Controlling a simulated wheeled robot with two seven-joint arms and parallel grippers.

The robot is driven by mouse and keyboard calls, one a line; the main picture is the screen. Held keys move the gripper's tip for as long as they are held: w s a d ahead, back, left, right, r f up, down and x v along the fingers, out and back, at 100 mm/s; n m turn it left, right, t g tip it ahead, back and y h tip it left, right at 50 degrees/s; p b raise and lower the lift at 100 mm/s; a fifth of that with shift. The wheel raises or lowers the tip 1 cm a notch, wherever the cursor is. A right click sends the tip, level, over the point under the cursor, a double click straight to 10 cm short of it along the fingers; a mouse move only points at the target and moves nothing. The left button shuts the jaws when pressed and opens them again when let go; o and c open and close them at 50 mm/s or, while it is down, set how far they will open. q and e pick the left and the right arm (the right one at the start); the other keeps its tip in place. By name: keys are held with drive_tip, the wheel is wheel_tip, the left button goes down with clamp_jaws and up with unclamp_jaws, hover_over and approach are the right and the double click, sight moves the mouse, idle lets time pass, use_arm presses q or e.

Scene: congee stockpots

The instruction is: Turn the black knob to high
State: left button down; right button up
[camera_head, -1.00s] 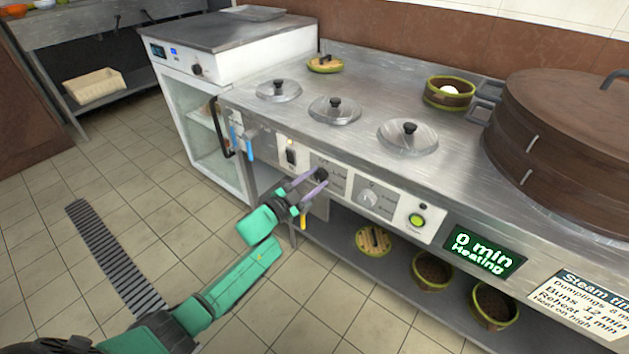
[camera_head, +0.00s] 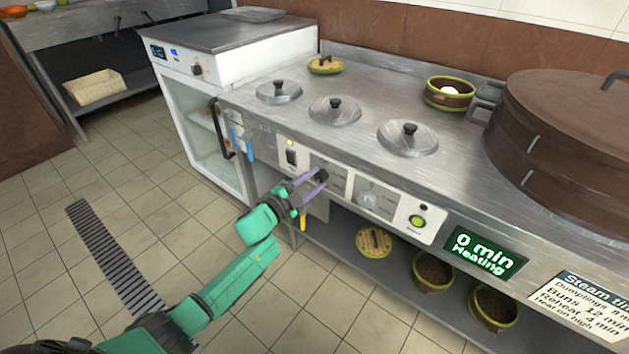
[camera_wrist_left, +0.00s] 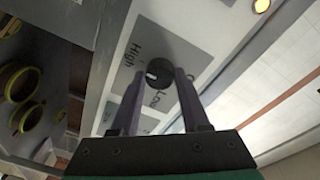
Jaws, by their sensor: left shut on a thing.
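The black knob (camera_head: 321,177) is on the front panel of the steel stove, in the middle of the head view. My left gripper (camera_head: 318,181) reaches it from the front, its two purple-grey fingers shut on the knob. In the left wrist view the knob (camera_wrist_left: 154,71) sits between the fingertips of the left gripper (camera_wrist_left: 157,78). A small white mark shows on the knob's left part there, near the "High" and "Low" lettering. A third label is partly hidden by a finger. My right gripper is not in view.
On the same panel are a black switch (camera_head: 291,157), a pale knob (camera_head: 367,199) and a green button (camera_head: 417,221). A display (camera_head: 484,253) reads "0 min Heating". Lidded pots are set in the stove top. Woven-rimmed bowls (camera_head: 433,272) stand on the shelf below.

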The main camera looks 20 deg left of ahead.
use_arm(q)
drive_tip(key=c, duration=0.6)
unclamp_jaws()
drive_tip(key=shift+f, duration=0.1)
drive_tip(key=shift+o, duration=1)
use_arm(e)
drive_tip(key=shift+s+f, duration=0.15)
use_arm(q)
drive_tip(key=shift+s+a, duration=0.1)
drive_tip(key=shift+s, duration=0.1)
drive_tip(key=p+v, duration=0.2)
drive_tip(key=v, duration=1.2)
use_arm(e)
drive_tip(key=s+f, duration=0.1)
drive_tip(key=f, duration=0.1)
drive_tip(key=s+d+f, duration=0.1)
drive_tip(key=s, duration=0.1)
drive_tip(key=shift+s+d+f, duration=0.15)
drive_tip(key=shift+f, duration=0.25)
use_arm(q)
drive_tip(key=shift+s+p, duration=0.1)
drive_tip(key=shift+p, duration=0.2)
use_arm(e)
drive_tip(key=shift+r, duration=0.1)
